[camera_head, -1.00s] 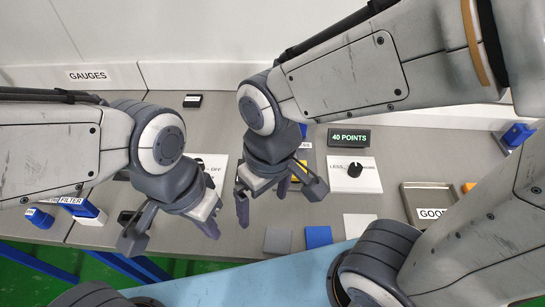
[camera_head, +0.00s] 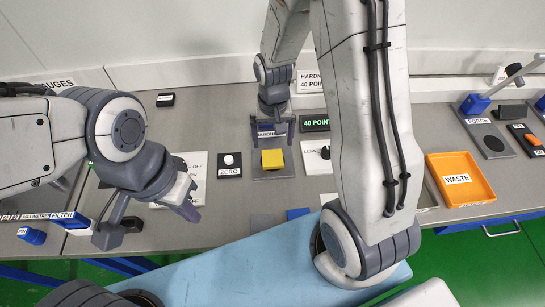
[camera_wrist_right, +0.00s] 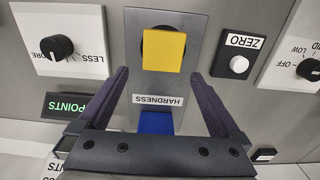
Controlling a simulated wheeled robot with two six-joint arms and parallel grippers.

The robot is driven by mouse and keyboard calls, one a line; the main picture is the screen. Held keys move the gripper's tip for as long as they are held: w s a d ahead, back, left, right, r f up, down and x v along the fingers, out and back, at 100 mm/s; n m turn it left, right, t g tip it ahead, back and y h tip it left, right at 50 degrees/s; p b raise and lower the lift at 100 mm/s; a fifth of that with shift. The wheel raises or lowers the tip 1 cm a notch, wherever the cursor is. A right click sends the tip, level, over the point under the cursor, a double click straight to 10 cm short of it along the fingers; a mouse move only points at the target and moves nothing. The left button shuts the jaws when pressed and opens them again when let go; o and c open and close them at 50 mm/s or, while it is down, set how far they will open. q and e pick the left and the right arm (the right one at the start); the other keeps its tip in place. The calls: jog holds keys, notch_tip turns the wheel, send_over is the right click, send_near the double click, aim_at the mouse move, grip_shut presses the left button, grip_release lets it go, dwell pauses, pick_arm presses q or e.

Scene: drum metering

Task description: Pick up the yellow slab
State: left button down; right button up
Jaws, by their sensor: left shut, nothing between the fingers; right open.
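The yellow slab (camera_head: 272,159) sits on the grey plate of the hardness station (camera_head: 273,174), on the table in the middle of the head view. It also shows in the right wrist view (camera_wrist_right: 163,51), beyond the fingertips and between their lines. My right gripper (camera_head: 276,131) is open and empty, just behind the slab in the head view and apart from it. It also shows in the right wrist view (camera_wrist_right: 164,80). My left gripper (camera_head: 150,222) is shut and empty at the left, over the front of the table, well away from the slab.
The ZERO button (camera_head: 229,160) stands left of the slab, and a black LESS/MORE knob (camera_wrist_right: 57,47) is on its other side. A 40 POINTS display (camera_head: 315,123) is behind. Grey and blue squares (camera_head: 298,213) lie in front. An orange WASTE tray (camera_head: 459,178) is at the right.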

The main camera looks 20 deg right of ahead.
aim_at(272, 154)
jog(key=f, duration=0.4)
jog(key=shift+s+a+f+p, duration=0.2)
jog(key=shift+s+f+p, duration=0.1)
jog(key=shift+f, duration=0.05)
jog(key=shift+r, duration=0.1)
jog(key=c, duration=1.5)
